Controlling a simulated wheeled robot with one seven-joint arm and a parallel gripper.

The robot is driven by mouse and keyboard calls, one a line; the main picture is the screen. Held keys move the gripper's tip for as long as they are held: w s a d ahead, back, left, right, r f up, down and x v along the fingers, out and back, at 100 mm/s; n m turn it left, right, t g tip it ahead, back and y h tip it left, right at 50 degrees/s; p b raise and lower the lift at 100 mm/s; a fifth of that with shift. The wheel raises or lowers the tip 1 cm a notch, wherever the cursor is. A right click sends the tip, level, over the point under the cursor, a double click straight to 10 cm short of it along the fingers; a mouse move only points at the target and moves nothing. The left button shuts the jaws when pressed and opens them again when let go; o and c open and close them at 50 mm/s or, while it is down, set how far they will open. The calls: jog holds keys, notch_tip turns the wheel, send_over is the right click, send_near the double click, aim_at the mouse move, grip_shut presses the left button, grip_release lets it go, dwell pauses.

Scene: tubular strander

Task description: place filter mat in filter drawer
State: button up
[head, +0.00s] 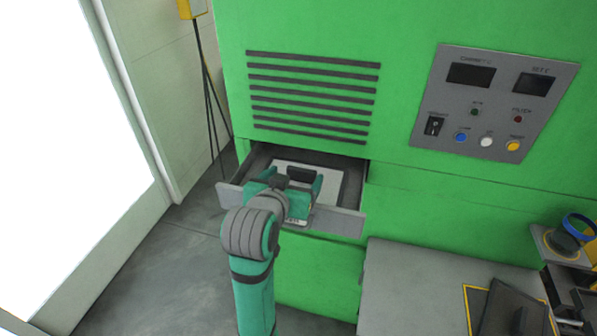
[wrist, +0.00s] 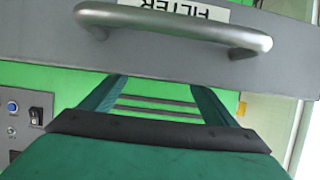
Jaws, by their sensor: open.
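The filter drawer (head: 340,221) is pulled out of the green machine, below the vent slots. A flat pale sheet (head: 330,181) lies inside it within a dark border; it looks like the filter mat, though my gripper covers part of it. My gripper (head: 294,184) is over the drawer in the head view, open, with nothing seen between its fingers. In the wrist view, the drawer front (wrist: 285,72) with its grey bar handle (wrist: 185,27) and upside-down FILTER label crosses the top. The open fingers (wrist: 158,92) show below it. Whether they touch the mat cannot be told.
A control panel (head: 495,105) with buttons and displays is on the machine at right. A blue-rimmed item (head: 578,228) stands further right. Floor at left is clear.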

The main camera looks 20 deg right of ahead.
jog(key=shift+v, duration=2.75)
jog(key=shift+a, duration=0.1)
